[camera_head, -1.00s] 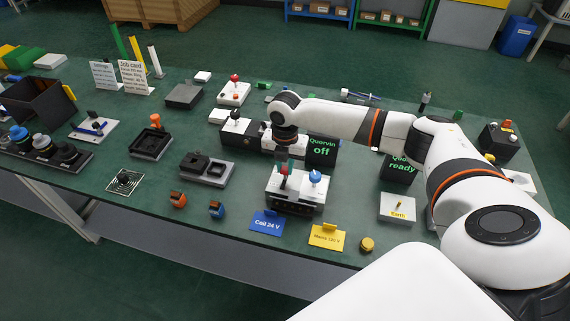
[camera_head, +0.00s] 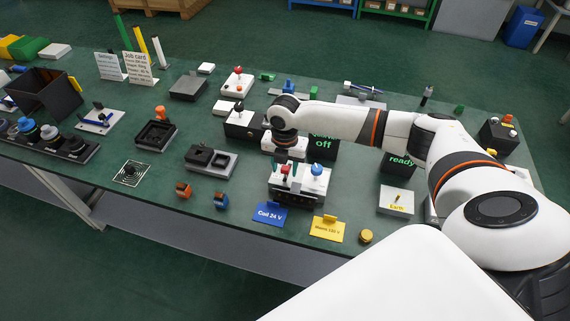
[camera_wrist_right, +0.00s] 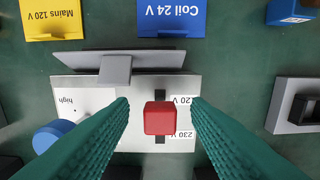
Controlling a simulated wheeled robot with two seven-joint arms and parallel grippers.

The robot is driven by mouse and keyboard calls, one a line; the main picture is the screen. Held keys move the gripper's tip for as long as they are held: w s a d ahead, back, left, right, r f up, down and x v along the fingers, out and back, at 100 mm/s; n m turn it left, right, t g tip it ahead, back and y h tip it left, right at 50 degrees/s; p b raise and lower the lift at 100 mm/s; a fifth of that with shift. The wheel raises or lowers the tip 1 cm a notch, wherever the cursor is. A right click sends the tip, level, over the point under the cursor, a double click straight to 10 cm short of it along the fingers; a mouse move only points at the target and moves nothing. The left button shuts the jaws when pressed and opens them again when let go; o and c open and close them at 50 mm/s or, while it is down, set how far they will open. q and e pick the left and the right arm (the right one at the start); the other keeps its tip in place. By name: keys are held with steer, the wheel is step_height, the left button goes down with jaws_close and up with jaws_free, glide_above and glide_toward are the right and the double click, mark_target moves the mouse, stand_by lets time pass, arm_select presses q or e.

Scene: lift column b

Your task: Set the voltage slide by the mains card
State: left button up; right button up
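The voltage unit (camera_head: 297,186) is a white-topped box near the table's front edge. The yellow mains card (camera_head: 327,229) reads "Mains 120 V" and stands in front of the unit. My right gripper (camera_wrist_right: 160,104) is open, pointing down, its teal fingers on either side of the red cap with gaps. My left gripper is out of view.
The blue Coil 24 V card (camera_head: 269,214) stands left of the mains card. A yellow cap (camera_head: 366,236) lies right of it. Dark display boxes (camera_head: 323,146) stand behind the unit. Orange and blue pieces (camera_head: 221,201) lie to its left.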

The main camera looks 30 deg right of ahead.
mark_target(285, 169)
step_height(285, 169, up, 12)
steer(key=shift+b, duration=0.45)
stand_by(0.4)
